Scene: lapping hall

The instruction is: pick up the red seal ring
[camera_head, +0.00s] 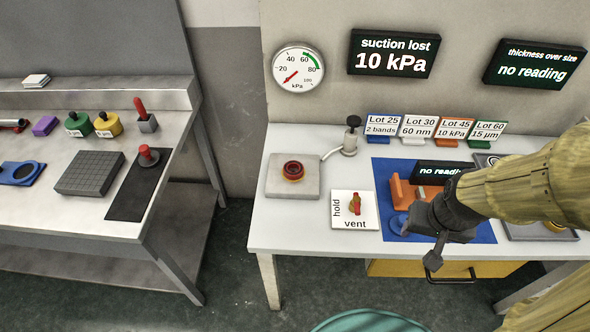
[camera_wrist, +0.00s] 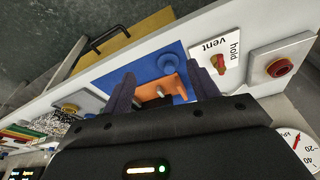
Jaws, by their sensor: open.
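A red seal ring (camera_head: 293,168) sits on a square grey plate (camera_head: 305,190) on the white bench, left of the blue mat; something yellowish shows under its edge. In the wrist view the red ring (camera_wrist: 279,67) and its plate (camera_wrist: 268,48) are at the right edge. My gripper (camera_head: 434,260) is over the blue mat, well to the right of the ring and apart from it. In the wrist view its two dark fingers (camera_wrist: 160,80) stand apart with nothing held between them. My gripper and arm hide part of the mat.
A hold/vent card with a red lever (camera_head: 355,204) lies between the plate and the blue mat (camera_head: 380,175). An orange fixture (camera_head: 402,192) stands on the mat. A dark-topped valve (camera_head: 352,135) and lot cards (camera_head: 418,128) stand behind. The wall display reads "suction lost 10 kPa".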

